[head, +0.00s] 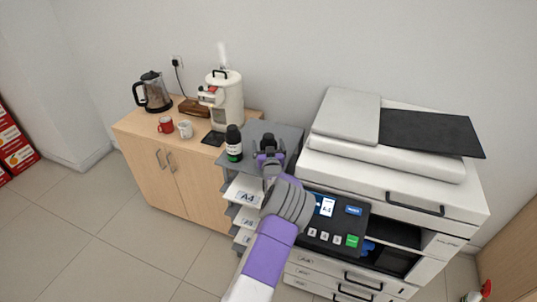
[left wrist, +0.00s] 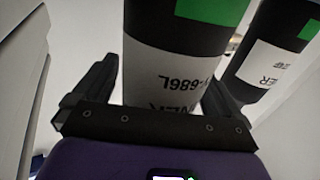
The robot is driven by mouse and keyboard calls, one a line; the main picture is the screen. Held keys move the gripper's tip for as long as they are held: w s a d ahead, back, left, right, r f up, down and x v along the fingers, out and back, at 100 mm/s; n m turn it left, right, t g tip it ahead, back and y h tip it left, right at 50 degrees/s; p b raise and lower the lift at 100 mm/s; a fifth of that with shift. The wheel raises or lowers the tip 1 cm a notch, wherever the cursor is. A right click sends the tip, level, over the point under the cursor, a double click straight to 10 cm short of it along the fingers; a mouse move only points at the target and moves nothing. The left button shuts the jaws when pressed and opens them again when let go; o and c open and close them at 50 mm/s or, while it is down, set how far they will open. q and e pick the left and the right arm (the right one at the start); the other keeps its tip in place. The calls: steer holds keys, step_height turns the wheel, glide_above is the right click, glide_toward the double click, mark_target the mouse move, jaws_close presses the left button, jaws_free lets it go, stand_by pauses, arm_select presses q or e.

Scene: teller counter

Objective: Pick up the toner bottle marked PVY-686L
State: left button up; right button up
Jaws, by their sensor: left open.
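The toner bottle whose label ends in 686L (left wrist: 165,60) is black with a green band and a white label. In the left wrist view it appears upside down, standing between the two fingers of my left gripper (left wrist: 152,92). The start of its code is hidden or too blurred. In the head view only its dark cap (head: 268,140) shows clearly above my left gripper (head: 269,160). My left gripper is open around the bottle. A second, similar bottle (head: 233,143) stands to the left on the grey shelf top; it also shows in the left wrist view (left wrist: 268,60). My right gripper is out of view.
The grey shelf unit (head: 290,133) with A4 paper trays stands between the wooden cabinet (head: 200,200) and the large copier (head: 390,190). A coffee machine (head: 228,100), two mugs and a glass jug are on the cabinet. The second bottle is close beside my gripper.

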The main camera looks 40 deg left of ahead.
arm_select(q)
steer(key=shift+w+a, duration=0.1)
steer(key=c, duration=1.3)
